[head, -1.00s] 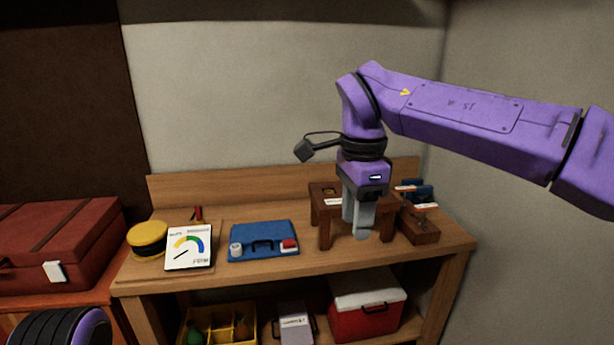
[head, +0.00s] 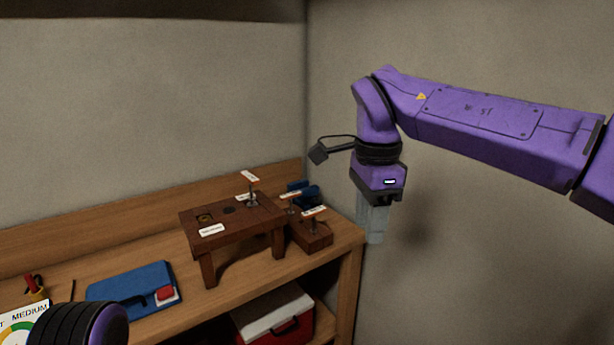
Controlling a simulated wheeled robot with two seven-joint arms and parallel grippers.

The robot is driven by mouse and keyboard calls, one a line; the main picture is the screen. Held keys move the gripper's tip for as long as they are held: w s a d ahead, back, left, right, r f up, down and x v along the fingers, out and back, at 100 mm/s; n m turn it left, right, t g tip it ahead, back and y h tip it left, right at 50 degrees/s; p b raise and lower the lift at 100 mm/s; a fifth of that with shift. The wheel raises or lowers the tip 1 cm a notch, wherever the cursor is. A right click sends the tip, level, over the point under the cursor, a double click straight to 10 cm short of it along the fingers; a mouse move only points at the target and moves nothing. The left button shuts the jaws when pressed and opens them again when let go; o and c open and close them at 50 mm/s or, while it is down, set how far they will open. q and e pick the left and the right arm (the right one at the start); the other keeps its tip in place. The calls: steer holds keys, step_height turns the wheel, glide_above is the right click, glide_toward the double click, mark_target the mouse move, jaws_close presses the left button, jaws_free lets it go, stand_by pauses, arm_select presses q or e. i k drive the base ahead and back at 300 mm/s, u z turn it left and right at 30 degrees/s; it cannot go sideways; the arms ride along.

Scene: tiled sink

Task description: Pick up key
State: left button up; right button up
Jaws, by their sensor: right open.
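Small upright metal pieces with white tags, which look like keys, stand on a brown wooden stand (head: 225,213) and on a small wooden block beside it. One tagged piece (head: 251,188) rises from the back right of the stand's top. Another (head: 313,216) is on the small block (head: 312,237). They are too small to tell their exact shape. My right gripper (head: 373,236) is open and empty, pointing down to the right of the block, apart from all of them. My left gripper is not in view; only a part of my left arm shows at the lower left.
A blue case (head: 130,287) with a red item lies left of the stand. A red and white cooler (head: 275,318) is on the shelf below. Blue items (head: 304,192) sit behind the block. The walls meet in a corner behind the bench.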

mark_target(252, 180)
steer(key=z, duration=0.3)
steer(key=i, duration=0.65)
steer(key=u, duration=0.55)
steer(key=i, duration=0.6)
steer(key=u, duration=0.7)
